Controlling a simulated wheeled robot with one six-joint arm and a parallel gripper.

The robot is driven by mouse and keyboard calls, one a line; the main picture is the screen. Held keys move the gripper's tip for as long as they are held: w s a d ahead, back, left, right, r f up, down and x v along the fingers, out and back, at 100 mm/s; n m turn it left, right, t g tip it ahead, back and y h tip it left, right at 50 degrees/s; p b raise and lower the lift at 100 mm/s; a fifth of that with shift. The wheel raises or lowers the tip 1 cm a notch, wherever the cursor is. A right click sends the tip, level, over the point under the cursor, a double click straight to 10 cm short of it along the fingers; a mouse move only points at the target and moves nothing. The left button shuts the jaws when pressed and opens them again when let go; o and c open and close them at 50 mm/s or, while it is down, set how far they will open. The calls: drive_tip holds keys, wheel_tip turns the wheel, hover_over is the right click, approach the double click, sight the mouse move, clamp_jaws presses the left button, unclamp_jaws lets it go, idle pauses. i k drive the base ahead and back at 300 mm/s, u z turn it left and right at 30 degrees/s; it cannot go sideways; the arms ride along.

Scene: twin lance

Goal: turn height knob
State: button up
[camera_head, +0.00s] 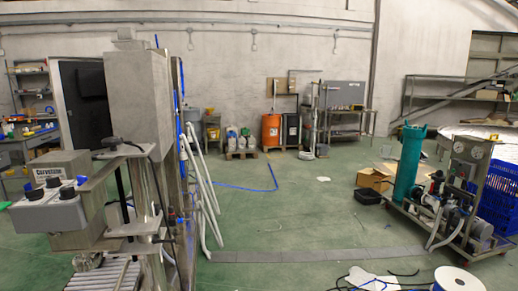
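A metal machine with a tall grey column housing (138,95) stands at the left of the head view. A black knob or crank handle (113,142) sits on top of a threaded-looking upright rod at its middle. A grey box on the machine's left carries several black round knobs, one at its left (36,195) and one further right (68,192). None of these knobs has a readable label, so I cannot tell which one is the height knob. My gripper is not in view.
Rollers (103,275) lie low under the machine. White pipes (205,190) lean at its right side. The green floor (290,215) is largely open in the middle. A teal filter cart (408,165) stands right, with a white spool (457,280) and black cables (400,272) in front.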

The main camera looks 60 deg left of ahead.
sight(112, 142)
drive_tip(key=u, duration=2.3)
drive_tip(key=i, duration=1.35)
drive_tip(key=u, duration=0.1)
